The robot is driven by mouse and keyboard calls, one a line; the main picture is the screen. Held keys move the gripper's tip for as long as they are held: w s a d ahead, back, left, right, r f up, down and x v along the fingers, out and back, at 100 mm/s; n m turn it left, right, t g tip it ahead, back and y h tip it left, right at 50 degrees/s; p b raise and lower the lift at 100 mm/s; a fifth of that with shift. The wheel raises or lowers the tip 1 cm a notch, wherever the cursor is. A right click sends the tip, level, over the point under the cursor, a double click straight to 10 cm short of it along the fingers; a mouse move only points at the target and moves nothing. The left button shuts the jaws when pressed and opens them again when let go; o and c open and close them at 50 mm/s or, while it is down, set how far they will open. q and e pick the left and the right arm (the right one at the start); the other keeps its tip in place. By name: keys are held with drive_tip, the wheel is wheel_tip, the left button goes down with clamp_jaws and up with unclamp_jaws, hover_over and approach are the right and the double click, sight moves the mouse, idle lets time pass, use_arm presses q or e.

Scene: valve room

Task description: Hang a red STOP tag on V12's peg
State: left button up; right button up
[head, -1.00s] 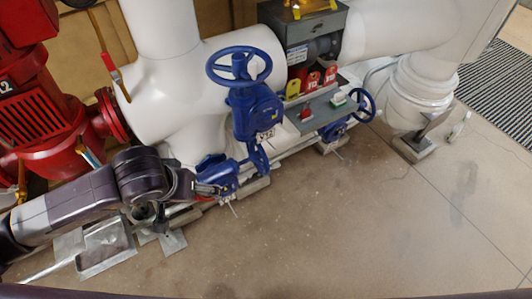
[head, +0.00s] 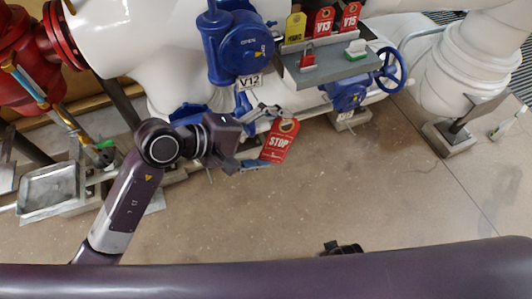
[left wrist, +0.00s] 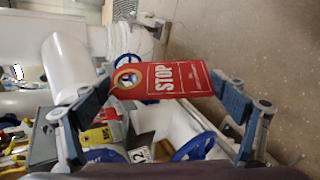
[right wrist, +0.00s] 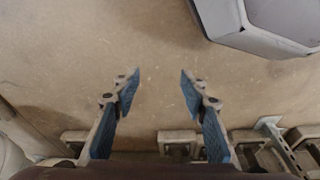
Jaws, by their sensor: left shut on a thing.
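The red STOP tag (head: 279,141) has a round hole with a pale ring at its upper end. My left gripper (head: 268,138) is shut on it, in front of and below V12. In the left wrist view the tag (left wrist: 165,80) spans the space between the fingertips (left wrist: 163,90). V12 is a blue valve (head: 242,48) with a white V12 label (head: 250,81); part of this label (left wrist: 138,152) shows in the left wrist view. I cannot make out its peg. The tag looks apart from the label. My right gripper (right wrist: 159,82) is open and empty above the floor.
A grey shelf (head: 330,68) right of V12 holds a red padlock (head: 308,56) and a green-and-white item (head: 357,48). A yellow tag (head: 295,28) and red V13 (head: 324,22) and V15 (head: 350,17) tags stand behind. The floor in front is clear.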

use_arm(q)
drive_tip(key=w+a+f+n+t+h+b, duration=0.1)
drive_tip(key=w+a+f+n+t+b, duration=0.2)
drive_tip(key=w+f+n+t+b, duration=0.2)
drive_tip(key=w+f+b, duration=0.2)
drive_tip(key=w+b, duration=0.2)
drive_tip(key=w, duration=0.1)
drive_tip(key=shift+w+t+h, duration=0.15)
drive_tip(key=shift+t+h, duration=0.15)
drive_tip(key=shift+t, duration=0.1)
use_arm(e)
drive_tip(key=w+r, duration=0.3)
drive_tip(key=r, duration=0.6)
drive_tip(key=shift+t, duration=0.4)
use_arm(q)
drive_tip(key=shift+w+a, duration=0.1)
drive_tip(key=shift+w, duration=0.05)
use_arm(e)
drive_tip(key=shift+r, duration=0.35)
use_arm(q)
drive_tip(key=shift+w+a, duration=0.1)
drive_tip(key=shift+w, duration=0.05)
use_arm(e)
drive_tip(key=shift+s+r, duration=0.1)
drive_tip(key=shift+r, duration=0.55)
drive_tip(key=shift+s+f, duration=0.1)
drive_tip(key=shift+f, duration=0.05)
